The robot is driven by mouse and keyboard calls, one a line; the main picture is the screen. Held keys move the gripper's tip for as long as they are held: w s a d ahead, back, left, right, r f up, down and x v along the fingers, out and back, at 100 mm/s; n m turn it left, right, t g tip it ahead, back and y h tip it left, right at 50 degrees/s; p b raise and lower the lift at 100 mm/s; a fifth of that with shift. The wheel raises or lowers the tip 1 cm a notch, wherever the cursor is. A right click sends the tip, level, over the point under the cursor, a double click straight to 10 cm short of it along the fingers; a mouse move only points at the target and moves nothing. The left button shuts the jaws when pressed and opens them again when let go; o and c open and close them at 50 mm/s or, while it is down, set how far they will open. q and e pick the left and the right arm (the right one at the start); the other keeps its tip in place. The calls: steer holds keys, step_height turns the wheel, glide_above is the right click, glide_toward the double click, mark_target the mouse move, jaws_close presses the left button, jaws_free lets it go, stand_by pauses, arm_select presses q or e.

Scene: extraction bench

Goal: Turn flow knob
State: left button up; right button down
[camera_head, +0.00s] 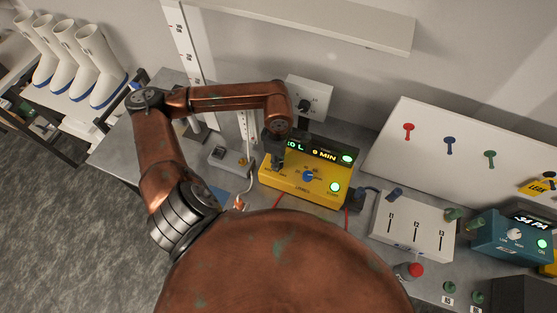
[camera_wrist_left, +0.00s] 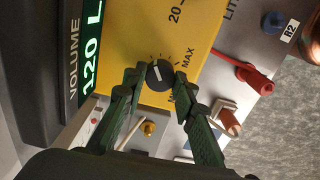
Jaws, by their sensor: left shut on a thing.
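The yellow pump unit (camera_head: 318,190) sits on the grey bench, with a lit green display (camera_head: 322,152) on top. In the left wrist view its yellow face (camera_wrist_left: 150,30) carries a black flow knob (camera_wrist_left: 158,73) with a white pointer line and a MIN to MAX scale. My left gripper (camera_wrist_left: 160,80) has its two green fingers on either side of this knob, shut on it. In the head view my left gripper (camera_head: 277,160) is over the left part of the unit and hides the knob. My right gripper is not in view.
A blue knob (camera_head: 308,176) and a green lit button (camera_head: 335,187) are on the same unit. A small grey box (camera_head: 230,160) stands to its left. A white panel with slots (camera_head: 412,228) and a teal device (camera_head: 512,240) stand to the right. A shelf (camera_head: 320,20) hangs above.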

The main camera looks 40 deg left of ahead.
arm_select(q)
steer(key=o, duration=1.2)
steer(key=shift+c, duration=0.2)
steer(key=shift+r, duration=0.1)
step_height(320, 180, up, 12)
